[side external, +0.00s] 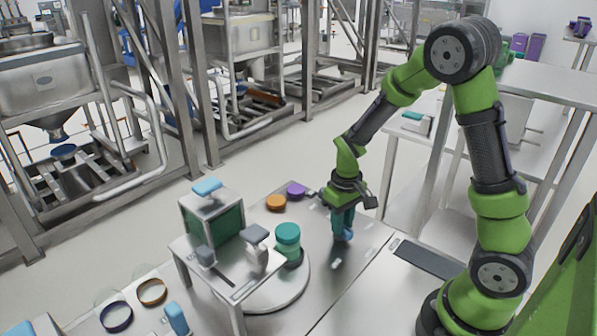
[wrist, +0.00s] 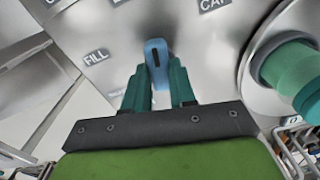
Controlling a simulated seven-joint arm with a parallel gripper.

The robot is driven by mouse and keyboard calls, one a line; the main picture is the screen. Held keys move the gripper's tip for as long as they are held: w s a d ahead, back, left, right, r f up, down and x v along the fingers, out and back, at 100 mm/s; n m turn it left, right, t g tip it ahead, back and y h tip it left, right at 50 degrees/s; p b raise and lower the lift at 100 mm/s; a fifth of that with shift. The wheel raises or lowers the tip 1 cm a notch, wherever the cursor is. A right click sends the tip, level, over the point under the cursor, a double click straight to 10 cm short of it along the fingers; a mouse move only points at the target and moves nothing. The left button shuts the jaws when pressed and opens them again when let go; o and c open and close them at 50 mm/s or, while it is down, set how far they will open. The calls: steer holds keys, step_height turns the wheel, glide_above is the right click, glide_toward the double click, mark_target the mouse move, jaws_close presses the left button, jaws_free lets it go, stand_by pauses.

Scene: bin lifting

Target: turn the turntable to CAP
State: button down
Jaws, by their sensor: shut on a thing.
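The blue selector knob (wrist: 156,52), with a black line on its top, sits on the metal tabletop. My gripper (wrist: 158,78) has its teal fingers on either side of the knob and is shut on it. In the side view my gripper (side external: 343,228) points down at the knob (side external: 346,236). A FILL label (wrist: 96,57) lies left of the knob and a CAP label (wrist: 213,4) lies to the upper right. Another label between them is only partly readable. The round turntable (side external: 268,305) carries a teal-lidded jar (side external: 288,236); its edge also shows in the wrist view (wrist: 248,84).
A small station with a dark green panel (side external: 229,225) stands over the turntable's left side. An orange lid (side external: 276,202) and a purple lid (side external: 296,190) lie behind. The tabletop right of the turntable is mostly clear.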

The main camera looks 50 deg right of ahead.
steer(key=m, duration=0.5)
steer(key=shift+m, duration=0.3)
steer(key=m, duration=0.4)
steer(key=shift+m, duration=0.4)
steer(key=c, duration=0.9)
jaws_free()
steer(key=shift+r, duration=0.1)
step_height(320, 180, up, 17)
steer(key=shift+f, duration=0.1)
